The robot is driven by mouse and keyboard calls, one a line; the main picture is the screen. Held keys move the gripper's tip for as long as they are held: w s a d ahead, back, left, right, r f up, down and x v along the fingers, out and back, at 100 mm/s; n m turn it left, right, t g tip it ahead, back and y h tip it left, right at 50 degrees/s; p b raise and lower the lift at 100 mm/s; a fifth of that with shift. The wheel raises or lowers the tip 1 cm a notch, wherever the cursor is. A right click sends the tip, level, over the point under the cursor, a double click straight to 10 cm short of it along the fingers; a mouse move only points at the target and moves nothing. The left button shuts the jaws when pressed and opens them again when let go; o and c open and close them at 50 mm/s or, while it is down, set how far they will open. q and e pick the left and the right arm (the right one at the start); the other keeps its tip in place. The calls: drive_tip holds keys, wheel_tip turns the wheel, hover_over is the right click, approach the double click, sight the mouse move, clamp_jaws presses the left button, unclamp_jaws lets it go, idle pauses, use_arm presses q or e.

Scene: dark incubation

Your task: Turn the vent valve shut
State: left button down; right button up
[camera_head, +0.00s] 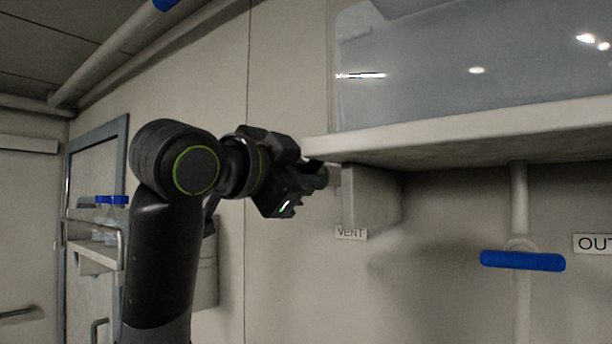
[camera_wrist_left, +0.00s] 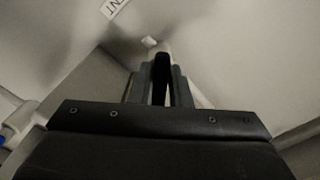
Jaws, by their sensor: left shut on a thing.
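My left gripper (camera_head: 322,178) is up at the wall, just under the front left corner of the shelf and above left of the VENT label (camera_head: 351,233). The vent valve is hidden in the head view by the gripper and bracket. In the left wrist view, my left gripper (camera_wrist_left: 160,84) is shut on a narrow dark piece (camera_wrist_left: 161,68), seemingly the vent valve's handle. A small pale stub (camera_wrist_left: 149,42) shows just beyond it. How far the handle is turned cannot be told. My right gripper is not in view.
A thick shelf (camera_head: 470,135) with a glass-fronted box runs above, and its bracket (camera_head: 370,195) stands close right of the gripper. A blue valve handle (camera_head: 522,260) lies level on a pipe by the OUT label (camera_head: 594,243). Blue-capped bottles (camera_head: 112,208) stand at left.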

use_arm(q)
drive_tip(key=m+b, duration=0.3)
drive_tip(key=shift+f+m, duration=0.1)
drive_tip(key=shift+m, duration=0.2)
drive_tip(key=m+b, duration=0.1)
drive_tip(key=m, duration=0.2)
drive_tip(key=shift+m+b, duration=0.45)
drive_tip(key=shift+m, duration=0.45)
drive_tip(key=c, duration=1.4)
unclamp_jaws()
drive_tip(key=shift+c, duration=0.2)
drive_tip(key=shift+r, duration=0.2)
